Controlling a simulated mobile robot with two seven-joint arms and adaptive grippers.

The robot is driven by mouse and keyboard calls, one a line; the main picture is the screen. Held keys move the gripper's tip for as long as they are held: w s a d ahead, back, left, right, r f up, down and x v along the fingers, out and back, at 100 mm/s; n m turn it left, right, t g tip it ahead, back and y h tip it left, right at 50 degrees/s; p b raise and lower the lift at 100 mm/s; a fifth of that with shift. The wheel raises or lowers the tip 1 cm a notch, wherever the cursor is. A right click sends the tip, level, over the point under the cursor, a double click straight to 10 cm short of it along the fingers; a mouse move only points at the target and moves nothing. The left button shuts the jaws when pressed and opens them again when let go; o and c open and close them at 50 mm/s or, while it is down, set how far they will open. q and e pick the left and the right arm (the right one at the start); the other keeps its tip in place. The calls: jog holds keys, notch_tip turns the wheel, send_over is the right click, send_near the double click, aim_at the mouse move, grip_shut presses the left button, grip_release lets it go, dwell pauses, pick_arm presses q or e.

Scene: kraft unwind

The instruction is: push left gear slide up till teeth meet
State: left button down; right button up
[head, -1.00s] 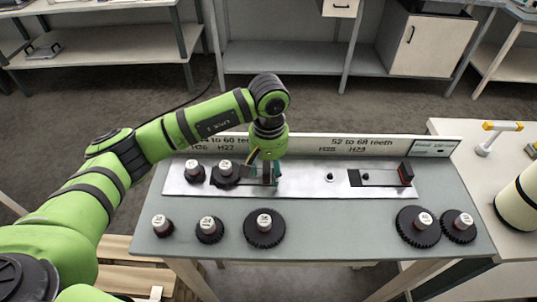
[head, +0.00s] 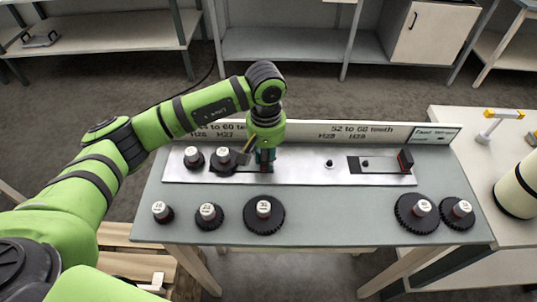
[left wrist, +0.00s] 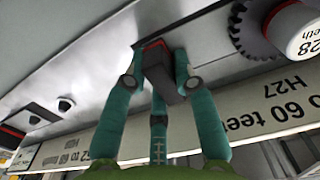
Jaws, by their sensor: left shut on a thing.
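The left slide's handle, a dark block with a red top (left wrist: 156,62), stands between the teal fingers of my left gripper (left wrist: 158,75) in the left wrist view. My left gripper (head: 265,158) is shut on it at the left part of the metal plate. Its fingers hide the handle in the head view. Just left of the fingers is a dark gear with a white cap (head: 223,157). It shows in the wrist view as a toothed edge beside a cap reading 28 teeth (left wrist: 303,30). Another capped gear (head: 193,156) stands close to its left. I cannot tell whether their teeth touch.
The metal plate (head: 300,170) carries a bare peg (head: 329,163) and a right slide with a red-marked block (head: 405,160). A labelled board (head: 300,128) stands behind. Several loose gears, one large (head: 263,214), lie along the front of the table (head: 340,215).

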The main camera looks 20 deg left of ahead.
pick_arm(q)
jog(key=shift+s+a, duration=0.2)
jog(key=shift+a, duration=0.75)
jog(key=c, duration=0.9)
grip_release()
jog(key=shift+r, duration=0.1)
